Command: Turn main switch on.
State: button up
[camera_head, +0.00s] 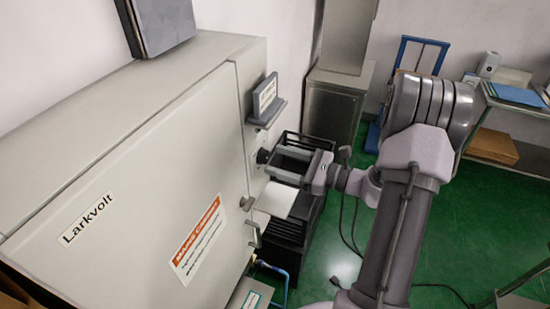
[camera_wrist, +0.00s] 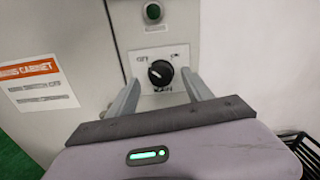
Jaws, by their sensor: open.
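The main switch is a black rotary knob (camera_wrist: 160,73) on a white plate on the cabinet's side panel, in the wrist view. The plate reads OFF at upper left, what looks like ON at upper right, and MAIN below. The knob's pale mark appears to point up and left, toward OFF. The knob (camera_head: 262,156) also shows in the head view, close to the fingertips. My gripper (camera_wrist: 161,80) is open, with one finger to each side of the knob. It reaches in from the right in the head view (camera_head: 272,162). Contact with the knob cannot be told.
A dark green round button or lamp (camera_wrist: 153,12) sits above the switch. The grey cabinet (camera_head: 120,150) fills the left. A small shelf with a sign (camera_head: 265,102) juts out above my gripper, and a white plate (camera_head: 275,200) juts out below. A black rack (camera_head: 290,225) stands behind.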

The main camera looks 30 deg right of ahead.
jog(key=shift+x, duration=0.8)
grip_shut()
